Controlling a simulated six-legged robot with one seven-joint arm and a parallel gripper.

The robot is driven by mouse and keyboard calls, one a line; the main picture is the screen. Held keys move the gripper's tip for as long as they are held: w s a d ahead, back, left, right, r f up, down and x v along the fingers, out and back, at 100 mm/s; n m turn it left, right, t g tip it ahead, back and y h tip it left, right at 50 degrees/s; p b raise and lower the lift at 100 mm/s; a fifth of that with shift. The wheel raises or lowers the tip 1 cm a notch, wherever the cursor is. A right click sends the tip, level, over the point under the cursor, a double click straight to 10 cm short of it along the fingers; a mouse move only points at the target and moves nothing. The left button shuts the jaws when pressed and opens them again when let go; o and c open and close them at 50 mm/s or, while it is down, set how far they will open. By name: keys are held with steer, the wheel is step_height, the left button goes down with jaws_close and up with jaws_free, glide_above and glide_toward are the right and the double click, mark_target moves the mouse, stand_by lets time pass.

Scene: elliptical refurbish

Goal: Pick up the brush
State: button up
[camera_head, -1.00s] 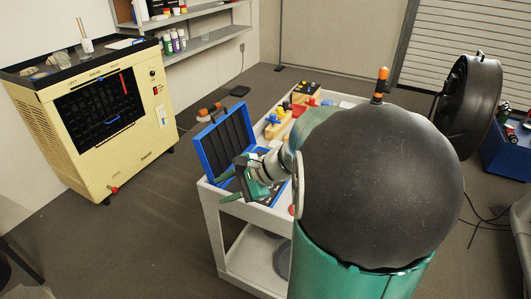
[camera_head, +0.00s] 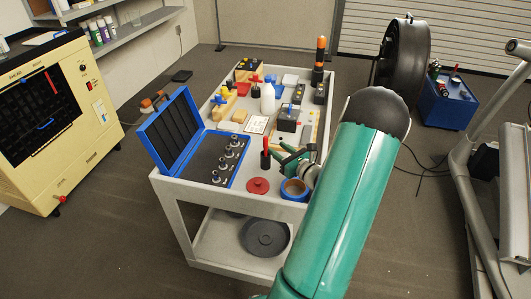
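I cannot pick out a brush for certain. A slim upright item with a red top and black lower part (camera_head: 265,153) stands on the cart top; it is too small to identify. My gripper (camera_head: 283,153) is just right of it, above the cart's near right part. My green arm partly hides the gripper, and its finger gap is unclear. I see nothing held in it. At the left edge, only a sliver of a light container (camera_head: 4,45) shows on the yellow machine.
The grey cart (camera_head: 232,197) holds an open blue case (camera_head: 170,140) with metal sockets, a red disc (camera_head: 258,185), a blue ring (camera_head: 294,189), a white bottle (camera_head: 267,98) and several blocks. A yellow machine (camera_head: 75,110) stands left, a treadmill frame (camera_head: 470,190) right. Floor between machine and cart is mostly clear.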

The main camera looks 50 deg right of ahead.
mark_target(267, 146)
steer(key=shift+w+d+f, duration=0.1)
steer(key=shift+w+f, duration=0.2)
steer(key=shift+f, duration=0.35)
steer(key=shift+w+f, duration=0.3)
steer(key=shift+f, duration=0.3)
steer(key=x, duration=0.6)
steer(key=shift+w, duration=0.25)
jaws_close()
